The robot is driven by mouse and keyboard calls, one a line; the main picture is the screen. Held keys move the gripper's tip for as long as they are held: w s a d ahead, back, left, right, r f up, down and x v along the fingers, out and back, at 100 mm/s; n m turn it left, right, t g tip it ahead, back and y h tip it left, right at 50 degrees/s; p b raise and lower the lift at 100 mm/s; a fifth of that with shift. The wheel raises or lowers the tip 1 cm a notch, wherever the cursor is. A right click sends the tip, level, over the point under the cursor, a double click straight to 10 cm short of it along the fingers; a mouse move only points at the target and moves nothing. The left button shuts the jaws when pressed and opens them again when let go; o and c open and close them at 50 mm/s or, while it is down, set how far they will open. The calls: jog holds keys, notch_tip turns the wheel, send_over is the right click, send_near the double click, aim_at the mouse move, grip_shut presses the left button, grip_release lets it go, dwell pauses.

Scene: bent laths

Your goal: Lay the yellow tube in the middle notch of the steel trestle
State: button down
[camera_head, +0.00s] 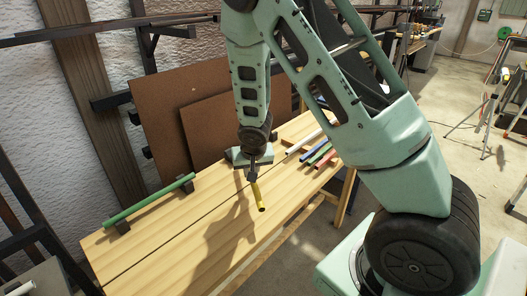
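My gripper (252,176) is above the middle of the wooden bench and appears shut on the yellow tube (259,198). The tube is short in view and tilted, its near open end pointing down toward the camera. It appears clear of the bench top. A green tube (150,202) lies across two small dark supports (123,227) at the left of the bench. I cannot tell whether these supports are the steel trestle, and no middle notch can be made out.
White, green, blue and red tubes (325,158) lie side by side at the bench's right end, near a wooden block. Brown boards (170,105) lean on the wall behind. The front left of the bench top (175,262) is clear.

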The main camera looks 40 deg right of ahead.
jog(key=a+f+n, duration=0.1)
jog(key=a, duration=0.1)
jog(key=s+a+f+n+y, duration=0.1)
jog(key=a+n, duration=0.1)
jog(key=s+a+f+n+y, duration=0.1)
jog(key=a+n, duration=0.1)
jog(key=a, duration=0.1)
jog(key=shift+s+a+f, duration=0.1)
jog(key=shift+s+f, duration=0.05)
jog(key=shift+s, duration=0.05)
jog(key=shift+t, duration=0.3)
jog(key=shift+r, duration=0.2)
